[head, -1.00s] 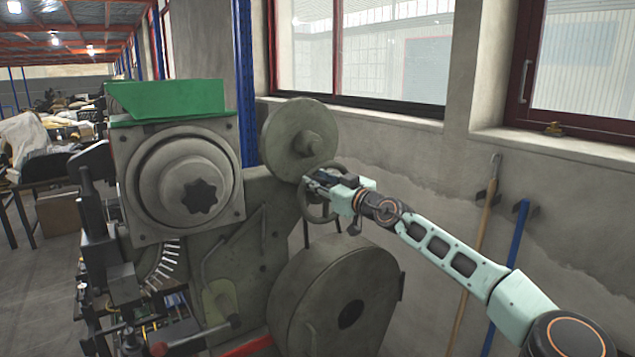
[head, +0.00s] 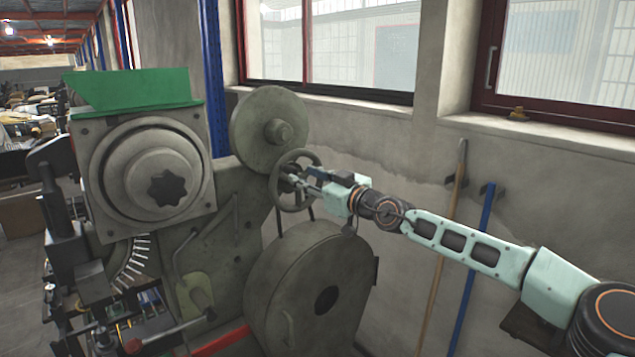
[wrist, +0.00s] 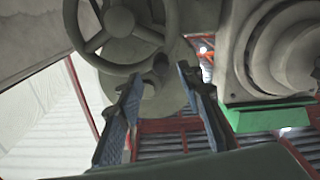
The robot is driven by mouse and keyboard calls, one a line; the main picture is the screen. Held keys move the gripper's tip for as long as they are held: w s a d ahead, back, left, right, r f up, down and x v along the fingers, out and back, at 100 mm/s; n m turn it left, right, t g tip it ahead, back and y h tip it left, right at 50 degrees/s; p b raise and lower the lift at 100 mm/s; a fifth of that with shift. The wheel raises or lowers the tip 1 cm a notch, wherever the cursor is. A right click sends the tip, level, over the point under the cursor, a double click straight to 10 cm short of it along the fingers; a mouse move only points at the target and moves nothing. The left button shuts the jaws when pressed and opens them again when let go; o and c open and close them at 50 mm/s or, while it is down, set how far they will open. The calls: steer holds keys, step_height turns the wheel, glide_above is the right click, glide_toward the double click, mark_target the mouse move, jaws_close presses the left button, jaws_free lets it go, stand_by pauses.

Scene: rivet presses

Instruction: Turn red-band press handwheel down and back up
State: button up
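The press (head: 235,235) is grey-green, with a red band (head: 220,341) low on its body. My gripper (head: 297,177) is at the handwheel's face. In the wrist view its two blue fingers (wrist: 160,80) are apart, with the grip between or just beyond their tips. I cannot tell whether they touch it.
A large round drum (head: 285,285) sits below the handwheel. A green hopper (head: 130,90) tops the press at left. A broom handle (head: 443,240) and a blue pole (head: 477,260) lean on the wall at right, behind my arm.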

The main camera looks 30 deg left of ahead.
steer(key=shift+v, duration=2.15)
